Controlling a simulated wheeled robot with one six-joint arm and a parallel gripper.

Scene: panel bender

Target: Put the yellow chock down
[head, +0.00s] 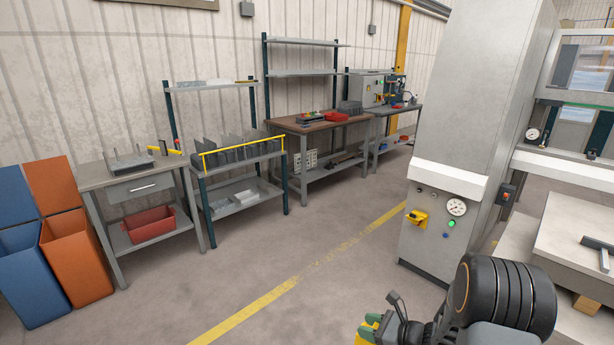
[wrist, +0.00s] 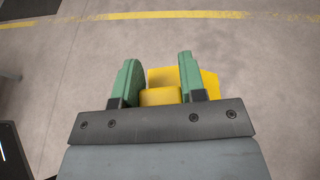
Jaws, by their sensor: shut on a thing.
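My gripper (wrist: 158,82) shows in the wrist view with its two green fingers on either side of the yellow chock (wrist: 172,77). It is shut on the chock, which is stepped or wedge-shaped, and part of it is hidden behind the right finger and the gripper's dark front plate. The concrete floor shows beyond it. In the head view my gripper (head: 369,328) is at the bottom edge, low over the floor, and only a small yellow part of the chock (head: 364,338) shows there.
A yellow floor line (head: 290,283) runs across the open floor. The grey machine column (head: 440,225) stands just beyond my arm. Workbenches (head: 310,125) line the wall, with a yellow-railed rack (head: 243,143) among them. Blue (head: 30,280) and orange (head: 75,255) bins stand at the left.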

